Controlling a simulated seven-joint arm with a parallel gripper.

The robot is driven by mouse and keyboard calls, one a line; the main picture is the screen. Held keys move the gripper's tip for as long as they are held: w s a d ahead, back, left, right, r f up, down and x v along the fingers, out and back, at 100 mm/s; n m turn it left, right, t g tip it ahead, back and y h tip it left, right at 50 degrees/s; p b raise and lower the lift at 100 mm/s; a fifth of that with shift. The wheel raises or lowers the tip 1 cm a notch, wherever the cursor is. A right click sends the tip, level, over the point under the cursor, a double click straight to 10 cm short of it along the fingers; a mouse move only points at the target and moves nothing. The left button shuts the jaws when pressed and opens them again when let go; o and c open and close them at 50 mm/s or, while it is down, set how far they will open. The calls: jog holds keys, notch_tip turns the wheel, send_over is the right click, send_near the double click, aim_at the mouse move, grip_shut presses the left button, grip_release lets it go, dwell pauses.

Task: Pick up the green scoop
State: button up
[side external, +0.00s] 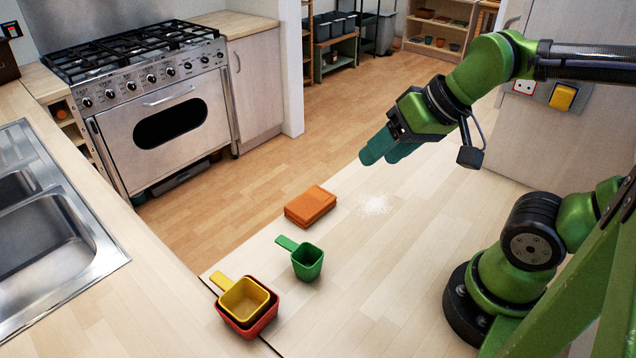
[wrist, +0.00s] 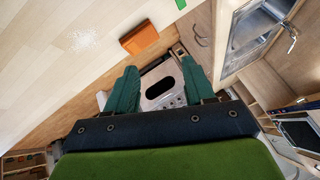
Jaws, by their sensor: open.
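The green scoop (side external: 308,264) stands upright on the light wooden counter, its handle pointing to the upper left. In the wrist view only a small part of the green scoop (wrist: 190,3) shows, cut off by the top edge. My gripper (side external: 384,152) is above the counter, beyond the scoop and to its right, well apart from it. Its teal fingers are spread and empty in the wrist view (wrist: 160,82).
A yellow scoop (side external: 243,299) sits nested in a red scoop (side external: 247,325) left of the green one. A folded orange block (side external: 310,206) lies behind it. White powder (side external: 376,205) is spilled on the counter. A sink (side external: 95,262) is at left and a range cooker (side external: 160,110) behind.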

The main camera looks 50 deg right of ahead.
aim_at(284, 240)
jog(key=w+a+f+n+g+h, duration=0.2)
jog(key=w+a+f+n+g, duration=0.35)
jog(key=w+a, duration=0.7)
jog(key=shift+m+g, duration=0.45)
jog(key=shift+g, duration=0.1)
jog(key=f, duration=1.2)
jog(key=shift+w+d, duration=0.2)
jog(key=shift+d, duration=0.05)
jog(key=shift+d+f, duration=0.15)
jog(key=shift+f, duration=1.25)
jog(key=shift+d+f, duration=0.1)
jog(key=shift+f, duration=1.3)
grip_shut()
